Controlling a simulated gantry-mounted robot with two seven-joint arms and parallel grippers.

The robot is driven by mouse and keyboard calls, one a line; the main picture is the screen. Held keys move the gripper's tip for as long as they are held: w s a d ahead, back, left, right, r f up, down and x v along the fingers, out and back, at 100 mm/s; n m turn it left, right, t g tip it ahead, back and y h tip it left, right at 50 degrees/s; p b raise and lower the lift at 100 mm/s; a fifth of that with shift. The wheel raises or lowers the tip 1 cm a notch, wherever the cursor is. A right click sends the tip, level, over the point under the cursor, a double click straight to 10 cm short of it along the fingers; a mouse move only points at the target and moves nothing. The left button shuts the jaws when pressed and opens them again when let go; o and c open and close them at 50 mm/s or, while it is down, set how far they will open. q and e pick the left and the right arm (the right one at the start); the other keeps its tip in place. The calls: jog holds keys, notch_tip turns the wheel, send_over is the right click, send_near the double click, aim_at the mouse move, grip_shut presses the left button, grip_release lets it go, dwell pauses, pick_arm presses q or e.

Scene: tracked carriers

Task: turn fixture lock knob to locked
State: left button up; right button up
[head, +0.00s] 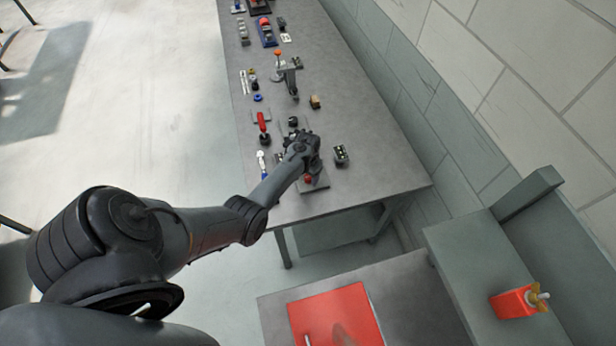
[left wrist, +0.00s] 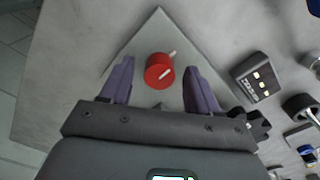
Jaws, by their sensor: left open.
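The fixture lock knob (left wrist: 159,72) is red and round with a pale mark across its top, on a grey plate (left wrist: 150,38) in the left wrist view. In the head view the red knob (head: 308,179) shows just below my left gripper (head: 312,168), near the table's near end. My left gripper also shows in the left wrist view (left wrist: 158,84), with its two purple fingers apart, one on each side of the knob. Gaps show between the fingers and the knob. My right gripper is not in view.
A dark box with pale squares (left wrist: 257,78) stands right of the plate; it also shows in the head view (head: 341,155). A red-handled clamp (head: 262,122) and several small parts lie farther along the grey table (head: 365,130). A wall runs along the right.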

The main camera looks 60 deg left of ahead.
pick_arm(q)
jog(key=shift+f, duration=0.3)
jog(key=c, duration=1)
jog(key=shift+c, duration=0.2)
